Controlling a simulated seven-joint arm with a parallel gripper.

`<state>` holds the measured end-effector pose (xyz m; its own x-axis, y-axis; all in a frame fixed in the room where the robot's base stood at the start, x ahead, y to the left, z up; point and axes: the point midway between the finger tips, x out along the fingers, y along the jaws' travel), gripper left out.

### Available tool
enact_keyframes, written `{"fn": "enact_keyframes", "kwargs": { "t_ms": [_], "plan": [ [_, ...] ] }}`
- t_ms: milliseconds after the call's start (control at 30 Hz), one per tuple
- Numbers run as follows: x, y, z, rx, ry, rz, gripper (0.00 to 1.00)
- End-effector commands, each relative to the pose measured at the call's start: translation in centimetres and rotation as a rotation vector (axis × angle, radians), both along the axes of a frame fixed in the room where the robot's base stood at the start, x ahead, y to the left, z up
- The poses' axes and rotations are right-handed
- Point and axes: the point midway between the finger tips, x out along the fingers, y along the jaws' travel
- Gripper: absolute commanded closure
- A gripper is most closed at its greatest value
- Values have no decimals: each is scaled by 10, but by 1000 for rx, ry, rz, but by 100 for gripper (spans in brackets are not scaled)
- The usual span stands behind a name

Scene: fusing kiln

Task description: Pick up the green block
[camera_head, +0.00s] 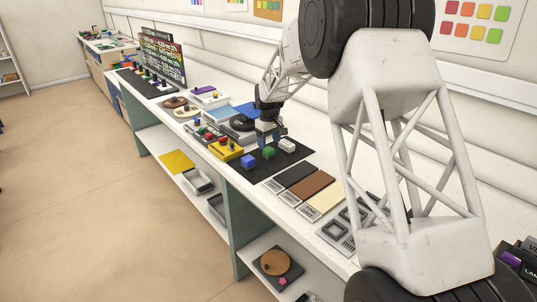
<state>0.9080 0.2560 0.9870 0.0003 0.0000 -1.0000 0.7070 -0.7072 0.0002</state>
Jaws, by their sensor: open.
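The green block (268,152) stands on a black mat (266,172) on the long white bench. A blue block (248,161) is on the mat to its left, and a white block (287,145) is to its right. My gripper (271,142) points down just above and behind the green block, with its fingers open. Whether the fingertips reach down beside the block is too small to tell.
A yellow box (225,149) stands left of the mat, close to the blue block. Black, brown and cream panels (312,186) lie to the right.

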Motion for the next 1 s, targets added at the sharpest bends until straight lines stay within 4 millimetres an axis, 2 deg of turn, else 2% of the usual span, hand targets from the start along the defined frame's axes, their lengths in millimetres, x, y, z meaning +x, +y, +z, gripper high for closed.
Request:
{"fn": "enact_keyframes", "kwargs": {
  "t_ms": [167, 600, 1000],
  "plan": [
    [0, 0, -8, -1, 1, 0, 33],
    [0, 2, -50, -1, 1, 0, 33],
    [0, 2, -52, 0, 0, 0, 33]
  ]
}}
